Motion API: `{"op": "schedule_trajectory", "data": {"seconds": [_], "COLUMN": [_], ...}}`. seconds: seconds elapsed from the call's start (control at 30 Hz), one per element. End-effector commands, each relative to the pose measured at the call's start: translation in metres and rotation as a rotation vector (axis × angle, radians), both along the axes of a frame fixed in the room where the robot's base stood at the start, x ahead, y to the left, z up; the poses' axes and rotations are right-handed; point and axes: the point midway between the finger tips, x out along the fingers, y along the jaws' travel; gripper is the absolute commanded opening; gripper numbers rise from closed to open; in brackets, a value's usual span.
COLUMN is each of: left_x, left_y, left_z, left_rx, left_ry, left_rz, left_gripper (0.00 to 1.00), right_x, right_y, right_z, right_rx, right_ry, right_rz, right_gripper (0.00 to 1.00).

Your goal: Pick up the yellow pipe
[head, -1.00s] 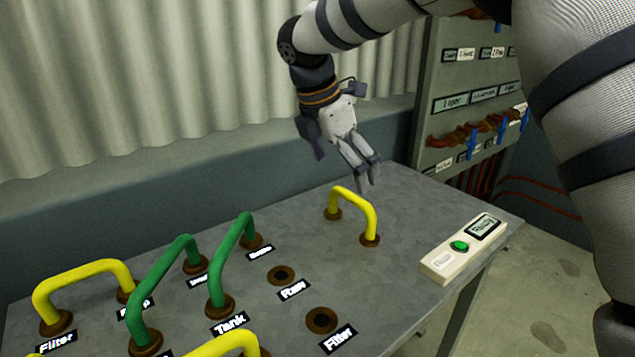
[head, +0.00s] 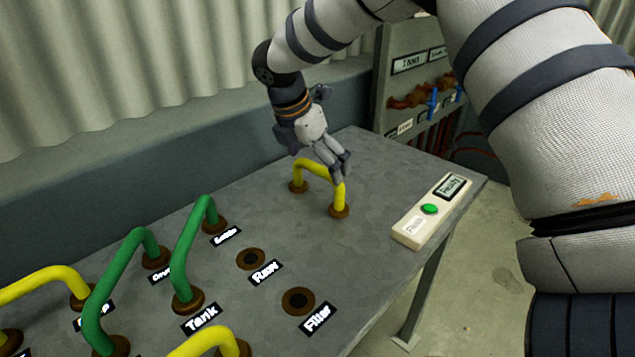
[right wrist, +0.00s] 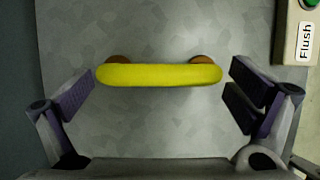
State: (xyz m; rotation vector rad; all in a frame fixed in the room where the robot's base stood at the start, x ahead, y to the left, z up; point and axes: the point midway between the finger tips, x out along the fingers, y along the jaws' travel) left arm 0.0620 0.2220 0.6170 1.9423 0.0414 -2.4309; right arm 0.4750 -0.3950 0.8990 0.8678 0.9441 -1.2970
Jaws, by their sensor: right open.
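A yellow U-shaped pipe (head: 340,194) stands on two brown round bases near the far right part of the grey table (head: 380,165). My right gripper (head: 335,168) is directly over it, with its fingers close to the pipe's top in the head view. In the right wrist view, the yellow pipe (right wrist: 160,75) lies crosswise between the two spread fingers of the right gripper (right wrist: 160,95), with a small gap at each end. The right gripper is open and holds nothing. My left gripper is not in view.
Green pipes (head: 190,245) and other yellow pipes (head: 40,280) stand to the left. Empty sockets labelled Raw (head: 251,259) and Filter (head: 298,301) are in front. A pale box with a green button (head: 430,209) sits at the right edge. A corrugated wall (head: 130,90) stands behind.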

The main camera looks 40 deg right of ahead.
Motion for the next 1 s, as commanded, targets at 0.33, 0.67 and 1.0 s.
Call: {"op": "schedule_trajectory", "data": {"seconds": [0.33, 0.67, 1.0], "left_x": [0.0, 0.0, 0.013], "left_y": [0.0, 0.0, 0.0], "left_z": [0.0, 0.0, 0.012], "left_rx": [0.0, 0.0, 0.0], "left_ry": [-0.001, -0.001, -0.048], "left_rz": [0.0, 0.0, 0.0], "left_gripper": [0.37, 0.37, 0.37], "right_x": [0.0, 0.0, -0.016], "right_y": [0.0, 0.0, 0.011], "right_z": [0.001, 0.001, 0.064], "right_rx": [0.0, 0.0, -0.003], "right_ry": [-0.001, -0.001, -0.015], "right_rz": [0.0, 0.0, 0.004], "right_gripper": [0.52, 0.27, 0.27]}}
